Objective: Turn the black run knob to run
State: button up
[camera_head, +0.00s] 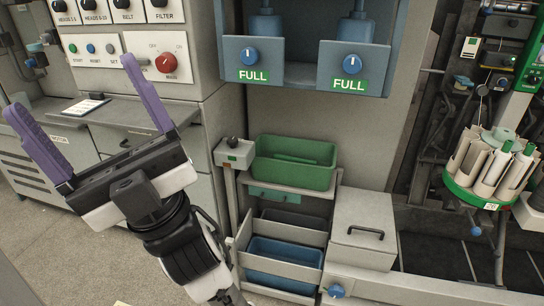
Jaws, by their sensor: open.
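My gripper (70,85) is at the left of the head view, its two purple fingers wide open and empty, pointing up towards the control panel (112,45). A small black knob (233,142) sits on a grey box (234,155) beside the green bin, to the right of my gripper and apart from it. Its pointer and markings are too small to read. The panel also has a top row of black knobs, including BELT (122,4) and FILTER (160,3). I cannot tell from labels which knob is marked run.
A red main knob (166,63) and small buttons are on the panel. A desk ledge (140,113) lies behind my gripper. A green bin (295,162) and blue bin (285,263) stand on a rack. A lidded grey box (360,228) and bobbin carousel (490,165) are right.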

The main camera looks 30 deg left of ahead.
aim_at(232, 141)
jog(key=u, duration=1.15)
